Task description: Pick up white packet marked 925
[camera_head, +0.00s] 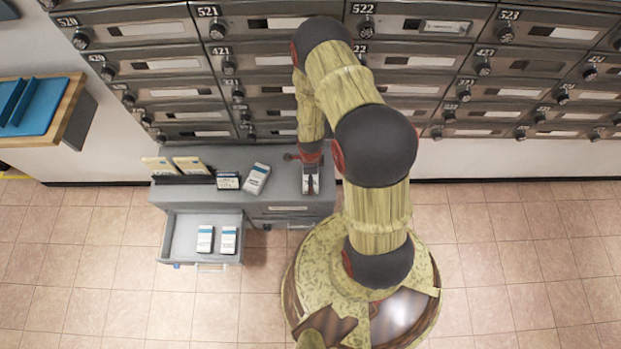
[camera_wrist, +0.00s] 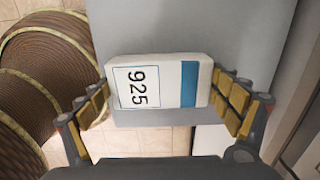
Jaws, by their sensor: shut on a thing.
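The white packet marked 925 (camera_wrist: 165,84) has a blue stripe and lies between my gripper's fingers in the wrist view. My gripper (camera_wrist: 166,103) is shut on the packet, with padded fingers at both of its ends. In the head view my gripper (camera_head: 310,184) is over the right part of the grey cabinet top (camera_head: 285,208), and the packet there is partly covered by it. I cannot tell whether the packet touches the cabinet top.
An open drawer (camera_head: 179,240) holds two white packets (camera_head: 205,239). Another packet (camera_head: 256,179) leans on the cabinet top, left of my gripper, beside a dark holder with cards (camera_head: 189,165). Mailboxes (camera_head: 270,60) line the wall behind. Tiled floor (camera_head: 500,250) is clear at right.

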